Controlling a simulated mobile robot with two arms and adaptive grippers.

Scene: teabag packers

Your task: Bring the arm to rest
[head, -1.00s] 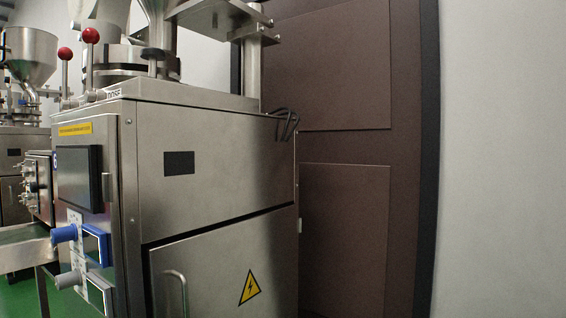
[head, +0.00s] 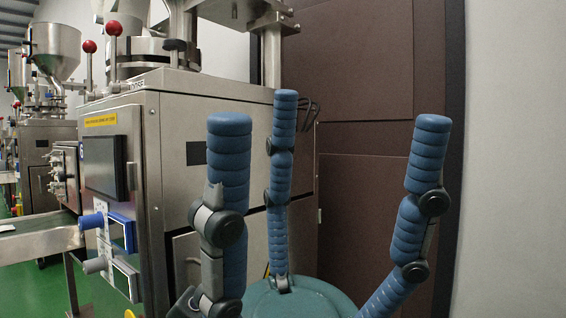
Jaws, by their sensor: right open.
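My right gripper (head: 318,150) stands in the lower middle of the head view, its three blue ribbed fingers pointing up and spread apart. It is open, with nothing between the fingers. Its round teal palm (head: 300,300) shows at the bottom edge. The fingers cover part of the steel packing machine (head: 185,125) behind them; I see no contact with it. My left gripper is not in view.
The machine has red-knobbed levers (head: 114,29), a dark screen (head: 105,165) and a blue knob (head: 90,221) on its left face. A brown door (head: 350,70) and a pale wall (head: 510,150) stand at the right. A steel chute (head: 40,238) and another machine (head: 45,150) are at the left.

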